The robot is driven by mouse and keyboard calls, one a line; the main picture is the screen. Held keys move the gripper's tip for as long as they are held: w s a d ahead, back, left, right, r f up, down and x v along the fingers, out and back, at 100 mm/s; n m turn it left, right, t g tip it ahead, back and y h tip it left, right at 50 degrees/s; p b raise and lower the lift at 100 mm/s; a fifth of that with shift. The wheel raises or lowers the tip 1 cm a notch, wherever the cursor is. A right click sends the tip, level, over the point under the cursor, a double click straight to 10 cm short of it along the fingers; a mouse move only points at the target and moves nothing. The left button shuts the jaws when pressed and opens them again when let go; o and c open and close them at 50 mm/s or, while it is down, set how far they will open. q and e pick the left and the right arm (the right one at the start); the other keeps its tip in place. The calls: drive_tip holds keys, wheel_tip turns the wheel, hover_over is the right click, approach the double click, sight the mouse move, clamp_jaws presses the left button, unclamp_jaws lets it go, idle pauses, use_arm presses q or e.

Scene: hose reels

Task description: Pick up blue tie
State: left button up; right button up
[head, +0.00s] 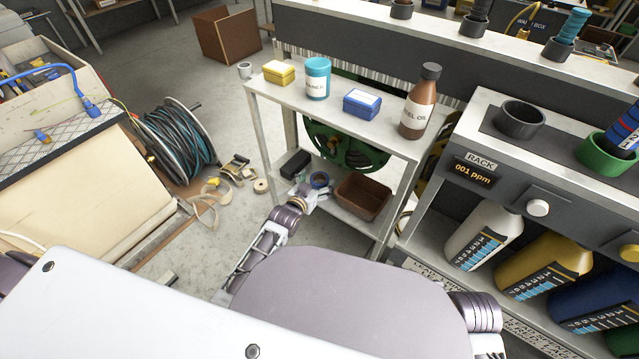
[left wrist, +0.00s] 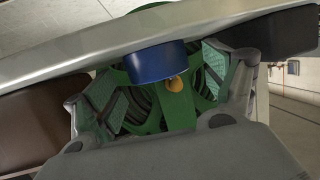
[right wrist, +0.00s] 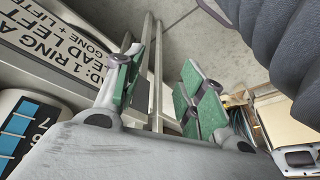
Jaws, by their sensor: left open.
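The blue tie (head: 320,180) appears as a small blue ring-shaped roll on the lower shelf, between a black box and a brown bin. My left gripper (head: 306,196) is at the front of that lower shelf, beside the roll. Its fingers stand apart in the left wrist view (left wrist: 160,88), not closed on the roll. My right gripper (right wrist: 160,90) has its fingers apart with nothing between them, low near the rack.
The shelf unit (head: 400,145) carries a yellow box, a jar, a blue box and a brown bottle (head: 419,102) on top. The black box (head: 295,164) and brown bin (head: 361,196) flank the roll. The rack (head: 510,150) stands right; a cable reel (head: 175,140) stands left.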

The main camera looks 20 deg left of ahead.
use_arm(q)
drive_tip(key=shift+w+d+f, duration=0.1)
drive_tip(key=shift+w+f, duration=0.05)
drive_tip(key=shift+w, duration=0.4)
drive_tip(key=c, duration=1.1)
